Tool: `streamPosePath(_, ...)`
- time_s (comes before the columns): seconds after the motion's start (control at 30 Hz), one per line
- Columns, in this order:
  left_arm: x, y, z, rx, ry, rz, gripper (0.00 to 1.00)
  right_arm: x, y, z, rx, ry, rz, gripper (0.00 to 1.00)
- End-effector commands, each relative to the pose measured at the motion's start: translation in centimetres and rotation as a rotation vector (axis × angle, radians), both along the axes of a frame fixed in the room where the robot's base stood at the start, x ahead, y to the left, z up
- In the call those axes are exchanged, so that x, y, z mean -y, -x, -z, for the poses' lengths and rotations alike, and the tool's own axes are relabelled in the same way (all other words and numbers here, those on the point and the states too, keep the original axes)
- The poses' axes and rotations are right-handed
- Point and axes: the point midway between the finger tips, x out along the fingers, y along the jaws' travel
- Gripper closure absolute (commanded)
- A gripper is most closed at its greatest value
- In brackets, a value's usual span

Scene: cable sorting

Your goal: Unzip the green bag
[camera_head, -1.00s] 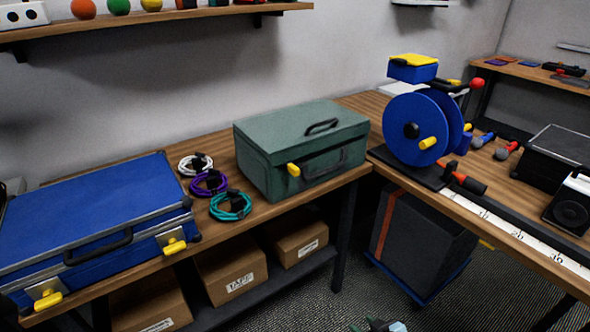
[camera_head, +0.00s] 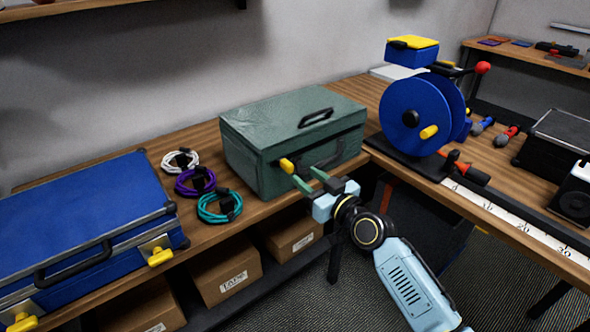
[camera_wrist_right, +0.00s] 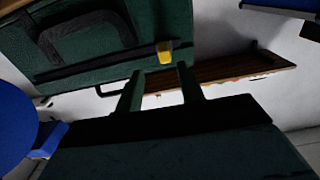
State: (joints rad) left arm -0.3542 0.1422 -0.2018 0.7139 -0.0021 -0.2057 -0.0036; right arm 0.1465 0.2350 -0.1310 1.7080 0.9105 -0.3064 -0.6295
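The green bag (camera_head: 285,132) stands shut on the wooden table, with a dark handle on its lid and another on its front. Its yellow zipper pull (camera_head: 287,165) sits at the front left, near the top edge. My right gripper (camera_head: 308,179) is open and empty in front of the bag, just right of and below the pull. In the right wrist view the yellow pull (camera_wrist_right: 164,52) lies between and beyond the two green fingertips (camera_wrist_right: 161,75), with a gap left. Whether a finger touches the bag cannot be told. My left gripper is not in view.
A blue case (camera_head: 85,220) and white, purple and teal cable coils (camera_head: 219,206) are left of the bag. A blue cable reel (camera_head: 412,117) stands close on its right. Cardboard boxes (camera_head: 225,275) sit on the shelf below.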

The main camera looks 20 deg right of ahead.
Motion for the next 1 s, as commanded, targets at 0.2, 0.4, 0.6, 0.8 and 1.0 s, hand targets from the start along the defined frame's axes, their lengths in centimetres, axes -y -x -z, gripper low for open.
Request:
streamPosePath(0.2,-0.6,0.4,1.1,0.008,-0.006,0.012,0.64,-1.4,-3.6,0.8,-0.001,-0.003,-0.001,0.62)
streamPosePath(0.4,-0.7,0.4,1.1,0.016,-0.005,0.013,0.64,-1.9,-5.0,0.8,-0.001,-0.001,-0.001,0.62)
streamPosePath(0.6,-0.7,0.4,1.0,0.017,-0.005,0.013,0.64,-2.0,-5.2,0.8,-0.002,0.001,-0.001,0.62)
streamPosePath(0.8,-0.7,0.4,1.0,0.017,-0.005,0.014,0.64,-1.9,-5.2,0.8,-0.001,0.0,-0.001,0.74)
streamPosePath(1.0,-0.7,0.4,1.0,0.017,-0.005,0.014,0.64,-1.9,-5.2,0.8,-0.001,0.0,0.0,1.0)
